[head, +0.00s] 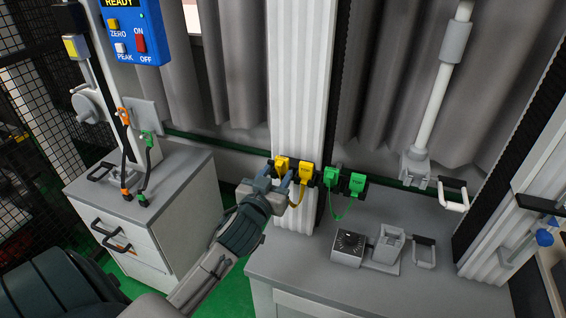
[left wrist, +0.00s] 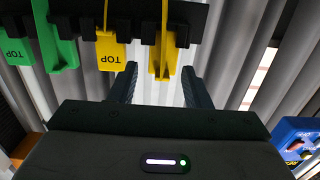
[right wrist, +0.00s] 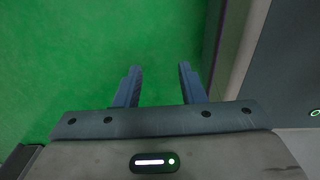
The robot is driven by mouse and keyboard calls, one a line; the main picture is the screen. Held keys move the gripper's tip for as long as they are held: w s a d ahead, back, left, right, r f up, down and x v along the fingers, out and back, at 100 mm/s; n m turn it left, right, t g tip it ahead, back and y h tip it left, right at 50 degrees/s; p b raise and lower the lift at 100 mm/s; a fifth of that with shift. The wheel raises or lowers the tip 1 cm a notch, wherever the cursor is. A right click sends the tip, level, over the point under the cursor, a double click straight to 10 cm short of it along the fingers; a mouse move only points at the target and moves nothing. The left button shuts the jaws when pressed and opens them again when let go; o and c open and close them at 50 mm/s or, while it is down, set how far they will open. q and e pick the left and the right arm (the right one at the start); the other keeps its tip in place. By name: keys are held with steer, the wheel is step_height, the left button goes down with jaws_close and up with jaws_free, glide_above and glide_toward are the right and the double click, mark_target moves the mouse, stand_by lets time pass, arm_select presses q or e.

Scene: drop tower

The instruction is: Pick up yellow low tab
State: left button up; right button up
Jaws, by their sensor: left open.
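Two yellow tabs hang from a black rail on the ribbed white column. The yellow tab without a visible label, seemingly the low tab (head: 282,163), is the left one in the head view; it also shows in the left wrist view (left wrist: 164,60). The other yellow tab (head: 305,173) reads TOP, upside down, in the left wrist view (left wrist: 112,52). A yellow cord hangs below them. My left gripper (head: 277,176) is open and empty, its fingers on either side of the low tab's line, just short of it. My right gripper (right wrist: 160,70) is open and empty, over green floor.
Two green tabs (head: 343,180) hang beside the yellow ones on the same rail. A grey bench (head: 300,268) with a small device and a holder stands at the lower right. A drawer cabinet (head: 170,185) stands left. A blue control box (head: 133,32) is at the upper left.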

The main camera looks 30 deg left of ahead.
mark_target(281, 164)
arm_select(q)
steer(key=x, duration=0.1)
steer(key=p+x, duration=0.1)
steer(key=x, duration=0.1)
steer(key=p+x, duration=0.1)
steer(key=x, duration=0.1)
steer(key=shift+a+r, duration=0.15)
steer(key=shift+r, duration=0.25)
steer(key=shift+w+f, duration=0.15)
steer(key=shift+w, duration=0.15)
steer(key=c, duration=0.7)
steer(key=shift+c, duration=0.2)
arm_select(e)
steer(key=shift+w+a+r, duration=0.15)
steer(key=shift+w+r, duration=0.1)
steer(key=shift+r, duration=0.35)
steer(key=shift+w+a+r, duration=0.15)
steer(key=shift+w+r, duration=0.05)
steer(key=shift+r, duration=0.4)
